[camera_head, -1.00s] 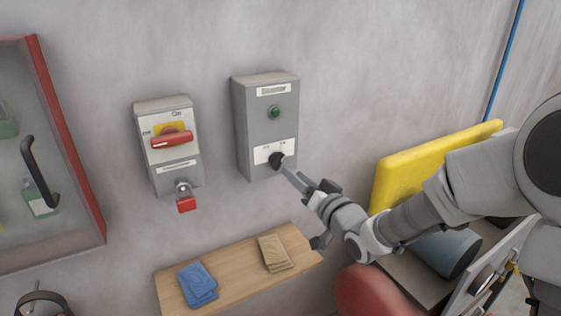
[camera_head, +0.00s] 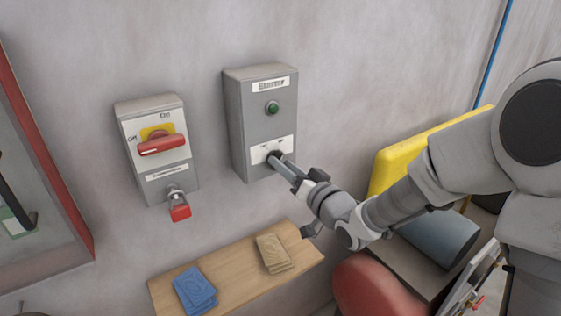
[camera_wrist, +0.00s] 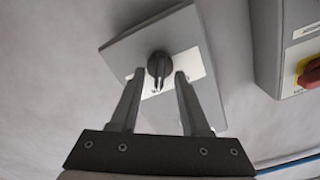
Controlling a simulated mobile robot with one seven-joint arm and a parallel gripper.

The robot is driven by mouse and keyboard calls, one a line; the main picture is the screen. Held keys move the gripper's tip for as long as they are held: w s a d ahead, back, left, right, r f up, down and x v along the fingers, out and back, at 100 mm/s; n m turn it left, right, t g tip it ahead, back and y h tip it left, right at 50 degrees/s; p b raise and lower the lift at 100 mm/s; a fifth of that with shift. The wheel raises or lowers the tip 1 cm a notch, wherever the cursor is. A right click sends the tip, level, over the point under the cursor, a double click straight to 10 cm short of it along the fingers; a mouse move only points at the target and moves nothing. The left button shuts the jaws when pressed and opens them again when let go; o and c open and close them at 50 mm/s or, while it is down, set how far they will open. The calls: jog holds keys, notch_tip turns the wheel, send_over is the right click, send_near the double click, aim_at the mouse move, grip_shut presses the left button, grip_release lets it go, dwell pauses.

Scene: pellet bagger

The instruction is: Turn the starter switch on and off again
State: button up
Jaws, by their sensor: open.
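The starter box (camera_head: 262,135) is a grey box on the wall with a green lamp (camera_head: 272,108) at its upper part. Its black starter switch (camera_wrist: 158,65) sits on a white label plate low on the box; in the head view it is largely hidden by my gripper. My gripper (camera_head: 281,164) is at the lower front of the box. In the wrist view my gripper (camera_wrist: 159,76) is open, with one finger towards each side of the knob. The knob's grip ridge points towards the gap between the fingers. I cannot tell whether the fingers touch it.
Left of the starter box is an isolator (camera_head: 157,150) with a red handle on yellow and a red padlock (camera_head: 180,212) below. A wooden shelf (camera_head: 235,268) below holds blue and tan packets. A yellow panel (camera_head: 395,160) stands at the right.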

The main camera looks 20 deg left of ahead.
jog(key=shift+a, duration=0.1)
dwell(0.3)
grip_shut()
